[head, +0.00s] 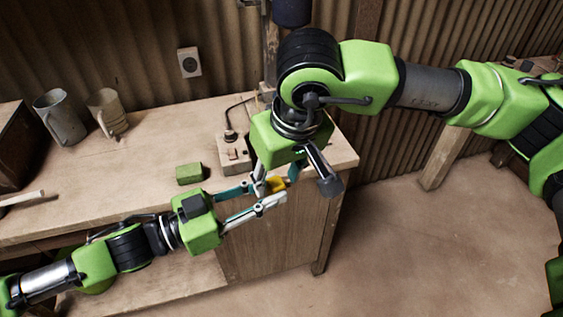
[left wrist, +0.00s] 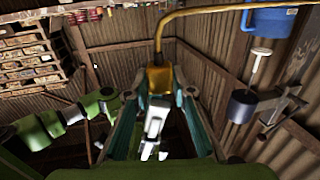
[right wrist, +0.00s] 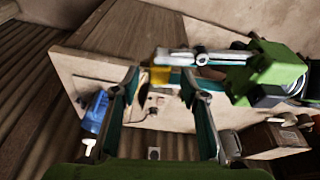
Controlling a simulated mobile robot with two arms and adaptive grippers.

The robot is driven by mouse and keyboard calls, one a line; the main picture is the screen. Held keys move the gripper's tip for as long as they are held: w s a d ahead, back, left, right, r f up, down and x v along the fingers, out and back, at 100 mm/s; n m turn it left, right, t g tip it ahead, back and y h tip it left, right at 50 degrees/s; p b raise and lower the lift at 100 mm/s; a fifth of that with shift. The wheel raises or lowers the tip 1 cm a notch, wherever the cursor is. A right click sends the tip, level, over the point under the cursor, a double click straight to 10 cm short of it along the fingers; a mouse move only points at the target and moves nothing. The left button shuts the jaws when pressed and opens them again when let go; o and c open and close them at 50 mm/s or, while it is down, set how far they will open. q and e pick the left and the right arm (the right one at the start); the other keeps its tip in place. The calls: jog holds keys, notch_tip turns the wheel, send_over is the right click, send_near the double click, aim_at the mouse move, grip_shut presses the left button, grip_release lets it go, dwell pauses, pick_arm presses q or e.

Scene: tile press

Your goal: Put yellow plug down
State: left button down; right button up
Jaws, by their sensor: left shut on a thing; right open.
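The yellow plug (head: 276,184) is between the fingertips of my left gripper (head: 272,194), which is shut on it near the right end of the workbench (head: 140,150). In the left wrist view the plug (left wrist: 158,78) has a yellow cable (left wrist: 185,13) that arches up and to the right. My right gripper (head: 294,187) reaches down from above with its jaws open and apart. In the right wrist view the plug (right wrist: 160,76) shows between the open fingertips; I cannot tell whether they touch it.
A socket box (head: 235,158) with a black cord stands near the bench's right end. A green block (head: 189,174) lies left of it. Two mugs (head: 60,118) stand at the back left. A blue box (left wrist: 268,18) shows in the left wrist view. The middle of the bench top is clear.

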jog(key=shift+x, duration=0.8)
grip_shut()
pick_arm(q)
jog(key=c, duration=1.7)
grip_release()
